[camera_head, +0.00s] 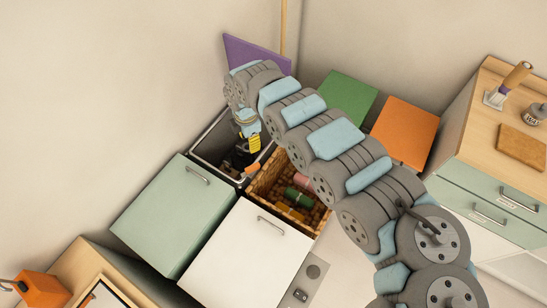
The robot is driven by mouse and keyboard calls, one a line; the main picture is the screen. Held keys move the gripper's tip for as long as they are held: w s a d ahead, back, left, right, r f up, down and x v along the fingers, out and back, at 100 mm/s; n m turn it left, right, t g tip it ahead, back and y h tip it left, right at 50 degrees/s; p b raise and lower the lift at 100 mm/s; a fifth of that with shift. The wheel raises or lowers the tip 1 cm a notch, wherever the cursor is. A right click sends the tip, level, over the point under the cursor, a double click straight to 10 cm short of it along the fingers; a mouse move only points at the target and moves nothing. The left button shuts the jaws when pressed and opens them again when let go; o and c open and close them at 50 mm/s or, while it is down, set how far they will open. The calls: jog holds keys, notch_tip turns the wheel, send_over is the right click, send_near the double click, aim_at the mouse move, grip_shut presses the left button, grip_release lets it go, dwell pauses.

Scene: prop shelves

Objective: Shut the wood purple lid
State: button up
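The purple lid (257,55) stands open, tilted up near the back wall behind my arm. Its lower right part is hidden by my arm. Below it is an open box with dark walls and a pale rim (206,141). My gripper (240,163) points down at the opening of this box, in front of and below the purple lid and apart from it. The fingers are small and dark, so I cannot tell whether they are open or shut. A small orange thing (252,170) shows beside them; I cannot tell whether it is held.
A wicker basket (262,187) with several items stands right of the box. Green (348,95) and orange (405,130) panels lie behind my arm. Pale green (165,220) and white (245,258) handled panels are in front. A wooden counter (500,125) with a brush stands at right.

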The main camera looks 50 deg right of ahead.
aim_at(253, 166)
jog(key=f+b, duration=0.3)
jog(key=f, duration=1.3)
jog(key=shift+a+f+b, duration=0.15)
jog(key=shift+a+b, duration=0.05)
jog(key=shift+b, duration=0.1)
jog(key=shift+d+f, duration=0.1)
jog(key=shift+f, duration=0.4)
grip_shut()
